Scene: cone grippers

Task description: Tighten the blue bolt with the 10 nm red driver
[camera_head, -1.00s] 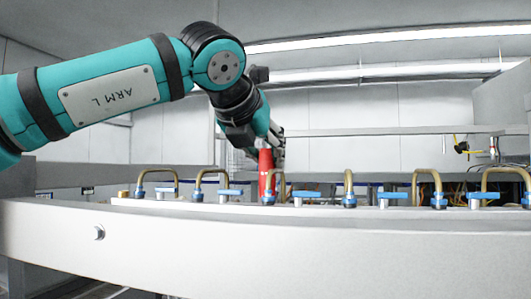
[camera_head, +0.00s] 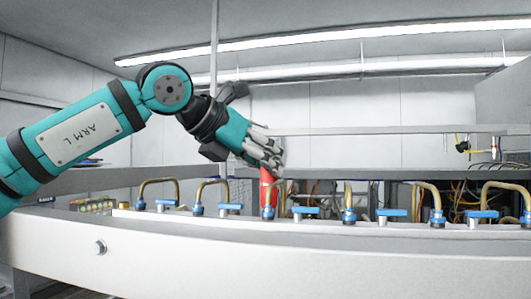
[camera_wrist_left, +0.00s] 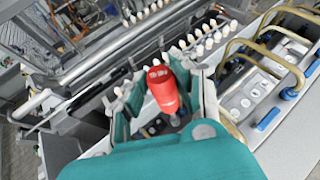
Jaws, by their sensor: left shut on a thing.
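In the left wrist view, the red driver (camera_wrist_left: 163,90) sits between the teal fingers of my left gripper (camera_wrist_left: 160,100). Several blue fittings (camera_head: 348,215) and blue handles (camera_head: 391,213) line the rail. I cannot tell which blue part is the bolt. My right gripper is not in view.
A long white rail (camera_head: 250,258) runs across the front. Several bent brass pipes (camera_head: 160,183) rise from it close to the driver. Cables and machinery (camera_head: 458,195) lie behind on the right. A grey horizontal beam (camera_head: 400,175) crosses behind the gripper.

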